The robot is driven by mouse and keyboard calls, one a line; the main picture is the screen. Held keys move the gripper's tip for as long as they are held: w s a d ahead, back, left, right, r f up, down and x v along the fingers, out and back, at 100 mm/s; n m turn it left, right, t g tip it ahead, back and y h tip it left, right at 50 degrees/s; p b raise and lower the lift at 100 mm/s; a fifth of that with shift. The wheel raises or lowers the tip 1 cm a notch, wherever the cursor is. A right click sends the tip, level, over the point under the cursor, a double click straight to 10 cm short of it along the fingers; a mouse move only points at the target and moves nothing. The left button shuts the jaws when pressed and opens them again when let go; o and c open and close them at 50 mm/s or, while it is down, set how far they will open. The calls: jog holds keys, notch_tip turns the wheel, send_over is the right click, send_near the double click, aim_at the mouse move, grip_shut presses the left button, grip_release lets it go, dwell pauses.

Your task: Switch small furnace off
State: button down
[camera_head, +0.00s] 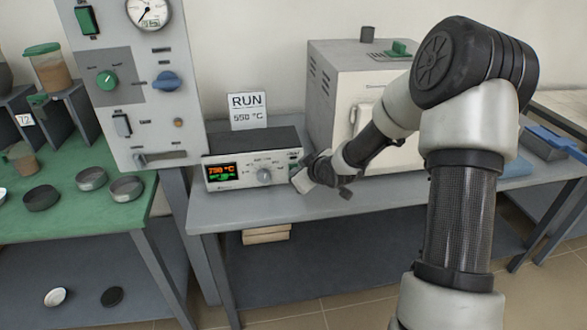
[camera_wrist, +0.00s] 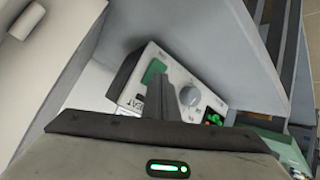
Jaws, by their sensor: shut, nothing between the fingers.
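The small furnace (camera_head: 340,95) is a pale box with a closed front on the grey bench. Its control unit (camera_head: 235,172) stands to its left, with a lit display (camera_head: 221,172) reading about 750 °C and a round knob (camera_head: 264,176). In the wrist view, the knob (camera_wrist: 189,96) and a green switch (camera_wrist: 153,71) show on the unit's tilted face. My gripper (camera_head: 299,168) is shut and empty at the unit's right end. In the wrist view its fingers (camera_wrist: 158,88) lie close to the switch and partly cover the panel; I cannot tell whether they touch.
A sign (camera_head: 247,111) reading RUN 550 °C stands behind the unit. A tall grey panel (camera_head: 135,85) with a gauge and knobs stands at left. The green table (camera_head: 75,205) holds several dishes. Bare grey bench (camera_head: 250,207) lies in front of the unit.

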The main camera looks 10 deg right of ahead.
jog(key=shift+s, duration=0.1)
jog(key=shift+s, duration=0.65)
jog(key=shift+s+f+b, duration=0.2)
jog(key=shift+s+b, duration=0.1)
jog(key=shift+s, duration=0.95)
jog(key=shift+s+f+b, duration=0.15)
jog(key=shift+s+b, duration=0.1)
jog(key=shift+s, duration=1)
